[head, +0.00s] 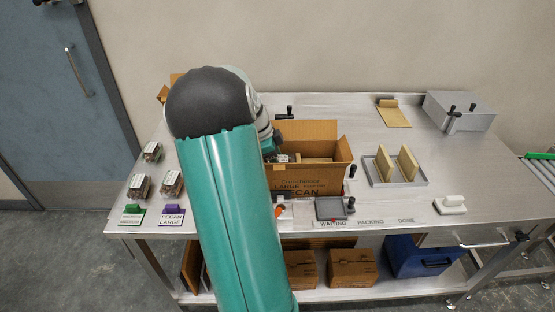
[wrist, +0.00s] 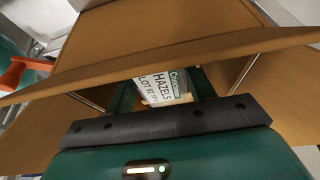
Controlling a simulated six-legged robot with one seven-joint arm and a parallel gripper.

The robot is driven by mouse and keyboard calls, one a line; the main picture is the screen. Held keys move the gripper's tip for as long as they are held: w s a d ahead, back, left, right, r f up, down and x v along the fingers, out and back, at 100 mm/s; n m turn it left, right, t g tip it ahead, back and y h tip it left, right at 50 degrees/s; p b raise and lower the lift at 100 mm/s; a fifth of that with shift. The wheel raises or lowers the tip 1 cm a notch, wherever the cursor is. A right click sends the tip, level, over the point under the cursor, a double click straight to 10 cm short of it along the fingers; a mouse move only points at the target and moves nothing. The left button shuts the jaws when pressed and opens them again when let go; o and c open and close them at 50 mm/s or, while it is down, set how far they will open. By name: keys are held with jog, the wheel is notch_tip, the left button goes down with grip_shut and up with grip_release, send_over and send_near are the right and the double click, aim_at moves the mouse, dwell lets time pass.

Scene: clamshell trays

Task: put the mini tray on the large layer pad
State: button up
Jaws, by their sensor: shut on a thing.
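My gripper (wrist: 165,92) is shut on a small clear tray with a white label (wrist: 163,86) reading "HAZELS" and a lot number, taken as the mini tray. In the head view my gripper (head: 269,146) is mostly behind my arm, at the left part of an open carton (head: 299,180) marked "LARGE PECAN". A piece of the held tray (head: 282,158) shows inside the carton's opening. The carton's brown flap (wrist: 180,62) crosses the wrist view. Brown card shows in the carton, but I cannot tell whether it is the large layer pad. The tray's underside is hidden.
Several clamshell trays (head: 172,183) stand at the left. Two upright tan boards (head: 408,163) stand in a grey tray (head: 424,183) at the right.

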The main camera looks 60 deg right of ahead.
jog(key=o, duration=1.1)
jog(key=shift+f, duration=0.1)
jog(key=v, duration=1.2)
